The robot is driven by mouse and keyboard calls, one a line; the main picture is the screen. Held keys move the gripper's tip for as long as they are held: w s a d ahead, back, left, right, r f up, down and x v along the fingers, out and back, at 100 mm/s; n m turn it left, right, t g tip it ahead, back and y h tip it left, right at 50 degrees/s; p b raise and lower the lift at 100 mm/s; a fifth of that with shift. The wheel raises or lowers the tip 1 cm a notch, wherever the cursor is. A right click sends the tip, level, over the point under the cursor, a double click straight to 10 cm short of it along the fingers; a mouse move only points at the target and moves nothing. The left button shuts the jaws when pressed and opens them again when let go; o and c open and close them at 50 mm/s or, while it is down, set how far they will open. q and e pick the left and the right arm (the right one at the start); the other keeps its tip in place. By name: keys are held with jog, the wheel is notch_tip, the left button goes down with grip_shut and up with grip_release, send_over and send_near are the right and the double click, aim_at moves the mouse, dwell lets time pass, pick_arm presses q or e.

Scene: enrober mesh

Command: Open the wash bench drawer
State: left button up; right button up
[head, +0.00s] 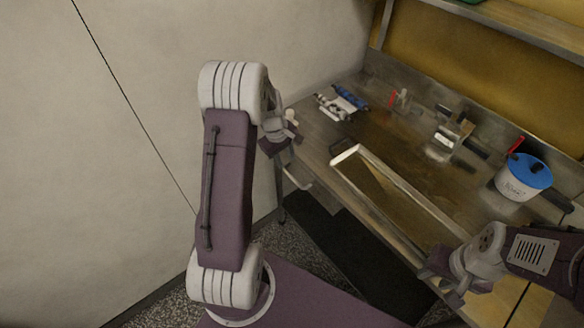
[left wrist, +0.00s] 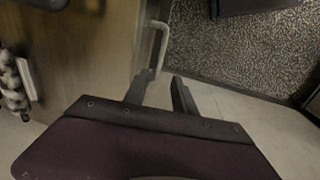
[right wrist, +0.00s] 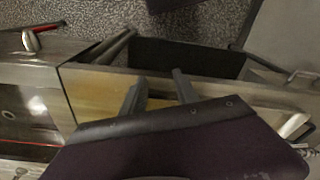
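The wash bench (head: 315,140) runs along the right of the head view. A pale bar handle (head: 297,178) sticks out from its front near the left end; the drawer's outline is unclear. My left gripper (head: 284,150) is near that handle, partly hidden by its own wrist. In the left wrist view my left gripper (left wrist: 159,88) is open and empty, with the handle (left wrist: 160,45) just beyond the fingertips, apart from them. My right gripper (head: 440,284) is at the bench's front edge; in the right wrist view it (right wrist: 155,84) is open and empty.
A long pale rectangular frame (head: 405,188) lies along the bench front. A blue-lidded white tub (head: 522,176), a clear container (head: 443,140) and a blue-handled roller (head: 350,97) stand or lie behind it. A wall (head: 120,120) is at left.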

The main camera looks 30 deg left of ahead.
aim_at(290, 175)
pick_arm(q)
jog(key=f, duration=0.3)
jog(key=w+f, duration=0.1)
jog(key=f, duration=0.5)
jog(key=shift+w+d, duration=0.3)
jog(key=shift+w, duration=0.05)
grip_shut()
dwell(0.8)
